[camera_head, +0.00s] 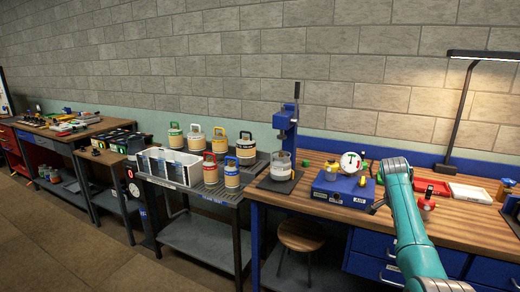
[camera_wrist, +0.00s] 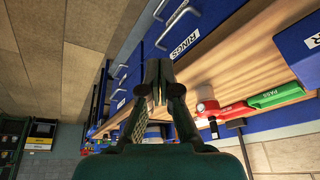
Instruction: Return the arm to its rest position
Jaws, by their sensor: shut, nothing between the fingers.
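My teal arm reaches up from the lower right in the head view, in front of the wooden bench (camera_head: 470,212). I see no contact between the fingers and anything.
A blue press (camera_head: 287,128) stands left of the scales. A wooden stool (camera_head: 300,236) is under the bench. The floor at left is clear.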

